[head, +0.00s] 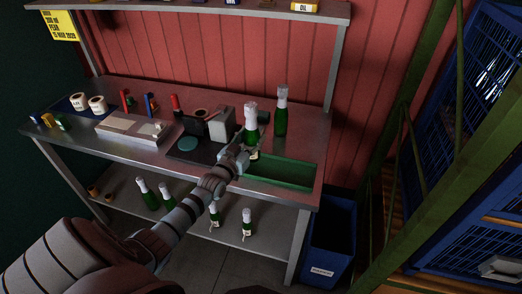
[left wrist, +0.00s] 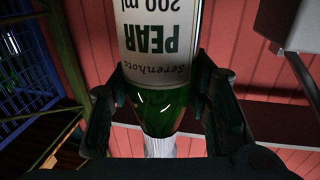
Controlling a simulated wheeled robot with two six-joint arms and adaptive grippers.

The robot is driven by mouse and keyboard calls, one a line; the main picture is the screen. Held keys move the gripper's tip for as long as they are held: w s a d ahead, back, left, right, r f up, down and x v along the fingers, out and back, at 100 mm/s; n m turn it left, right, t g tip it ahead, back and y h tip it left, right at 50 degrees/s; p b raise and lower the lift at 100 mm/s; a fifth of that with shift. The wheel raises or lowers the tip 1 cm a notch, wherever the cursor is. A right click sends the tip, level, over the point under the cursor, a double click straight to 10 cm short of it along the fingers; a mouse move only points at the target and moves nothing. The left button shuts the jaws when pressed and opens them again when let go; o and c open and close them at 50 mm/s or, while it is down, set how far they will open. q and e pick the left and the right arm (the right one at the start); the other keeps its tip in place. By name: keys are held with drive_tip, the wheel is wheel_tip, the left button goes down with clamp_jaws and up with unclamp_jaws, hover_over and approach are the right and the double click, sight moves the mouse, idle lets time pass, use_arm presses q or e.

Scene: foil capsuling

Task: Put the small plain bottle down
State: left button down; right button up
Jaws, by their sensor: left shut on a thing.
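My left gripper (head: 243,150) is shut on a small green bottle (head: 251,130) with a pale foil top. In the left wrist view the bottle (left wrist: 168,97) is upside down in the picture, between both fingers of the gripper (left wrist: 160,105). Its white label reads "PEAR 200 ml", and its pale neck points to the picture's bottom. In the head view the bottle looks upright, by the left end of a green tray (head: 285,184). The gripper partly hides its lower part, and I cannot tell whether its base touches anything. My right gripper is not in view.
Another pale-topped green bottle (head: 281,115) stands behind the tray. A dark mat (head: 186,155) and a grey box-shaped device (head: 220,124) lie left of the held bottle. Several bottles stand on the lower shelf (head: 270,217). A blue bin (head: 330,240) is at the right.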

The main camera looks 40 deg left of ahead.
use_arm(q)
wheel_tip(320, 180, down, 4)
drive_tip(key=b, duration=0.3)
drive_tip(key=shift+d+r, duration=0.1)
drive_tip(key=shift+r, duration=0.05)
drive_tip(key=c, duration=0.9)
unclamp_jaws()
drive_tip(key=shift+o, duration=0.2)
drive_tip(key=shift+s, duration=0.1)
drive_tip(key=shift+s+r+p, duration=0.1)
drive_tip(key=shift+s+p, duration=0.15)
drive_tip(key=shift+p, duration=0.35)
drive_tip(key=s+p, duration=0.2)
drive_tip(key=s, duration=0.1)
drive_tip(key=s+p, duration=0.2)
drive_tip(key=shift+s+d+r, duration=0.25)
drive_tip(key=shift+d, duration=0.15)
drive_tip(key=p, duration=0.1)
approach(252, 147)
drive_tip(key=shift+w+a+f, duration=0.1)
drive_tip(key=shift+a+f, duration=0.2)
drive_tip(key=shift+f, duration=0.25)
drive_tip(key=shift+a+f, duration=0.3)
drive_tip(key=shift+f, duration=0.2)
